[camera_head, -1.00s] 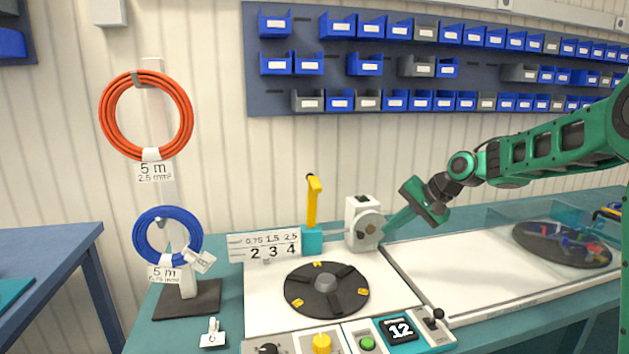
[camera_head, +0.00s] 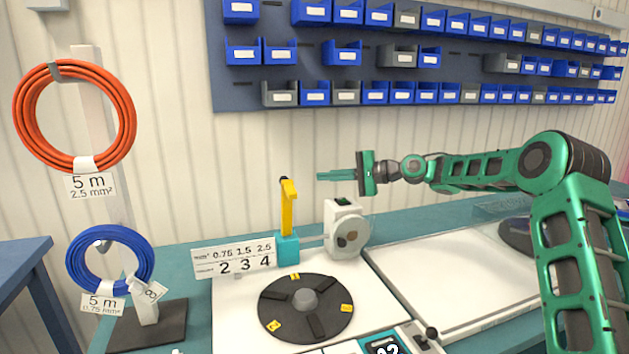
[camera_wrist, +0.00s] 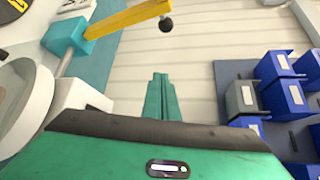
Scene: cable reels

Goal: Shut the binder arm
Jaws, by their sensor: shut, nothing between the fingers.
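The binder arm (camera_head: 288,207) is a yellow bar with a black knob at its top. It stands upright on a teal block (camera_head: 288,249) behind the turntable. My gripper (camera_head: 319,176) is to the right of the arm's top and slightly higher in the picture, with its fingers pointing left. The fingers are together and hold nothing. In the wrist view, my closed fingertips (camera_wrist: 160,76) show below the yellow arm (camera_wrist: 128,17) and its black knob, with a visible gap between. The teal block (camera_wrist: 75,35) shows there at upper left.
A white unit with a grey disc (camera_head: 346,230) stands below my gripper. The black turntable (camera_head: 305,308) lies in front. A number plate (camera_head: 234,258) stands left of the teal block. Blue bins (camera_head: 343,52) line the wall. Orange (camera_head: 75,116) and blue (camera_head: 109,259) cable coils hang at left.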

